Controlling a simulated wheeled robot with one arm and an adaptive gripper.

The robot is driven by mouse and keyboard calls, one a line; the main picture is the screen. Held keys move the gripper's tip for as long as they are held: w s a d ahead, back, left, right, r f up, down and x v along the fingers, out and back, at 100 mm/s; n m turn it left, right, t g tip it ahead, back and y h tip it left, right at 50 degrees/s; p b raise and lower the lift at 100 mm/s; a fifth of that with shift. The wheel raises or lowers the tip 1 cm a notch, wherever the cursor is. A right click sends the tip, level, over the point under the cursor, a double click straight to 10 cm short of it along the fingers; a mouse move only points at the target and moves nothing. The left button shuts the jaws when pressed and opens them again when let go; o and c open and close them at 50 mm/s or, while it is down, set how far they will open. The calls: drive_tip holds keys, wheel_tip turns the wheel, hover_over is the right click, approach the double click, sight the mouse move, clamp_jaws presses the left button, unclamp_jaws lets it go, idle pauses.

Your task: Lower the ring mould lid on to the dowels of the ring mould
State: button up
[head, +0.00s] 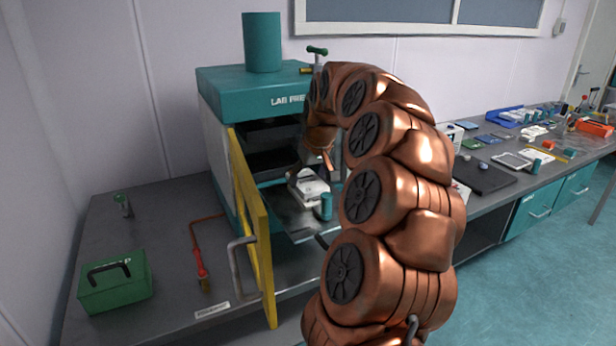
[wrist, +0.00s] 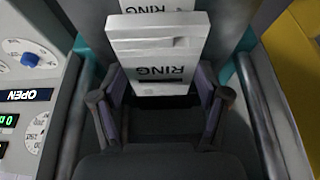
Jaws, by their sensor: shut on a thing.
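The ring mould lid (wrist: 158,60) is a pale grey block marked RING, and in the wrist view it sits between the two fingers of my gripper (wrist: 160,82). My gripper is shut on it. Beyond it, at the top edge of the wrist view, is a second pale block marked RING, the ring mould (wrist: 155,19), mostly cut off or covered. In the head view a pale block (head: 312,188) shows by the press plate below my wrist; I cannot tell lid from mould there. The dowels are hidden, and so is any gap between the two.
The teal-topped lab press (head: 225,85) has its yellow door (head: 256,225) open on the left. A teal cylinder (head: 326,207) stands near the front of the metal plate (head: 300,230). A panel with dials and an OPEN display (wrist: 28,95) is close on the left.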

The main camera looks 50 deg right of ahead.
drive_tip(key=shift+f+b, duration=0.55)
drive_tip(key=shift+f, duration=0.2)
idle(1.0)
drive_tip(key=o, duration=1.4)
drive_tip(key=v, duration=1.2)
drive_tip(key=shift+w, duration=0.1)
drive_tip(key=shift+a, duration=0.1)
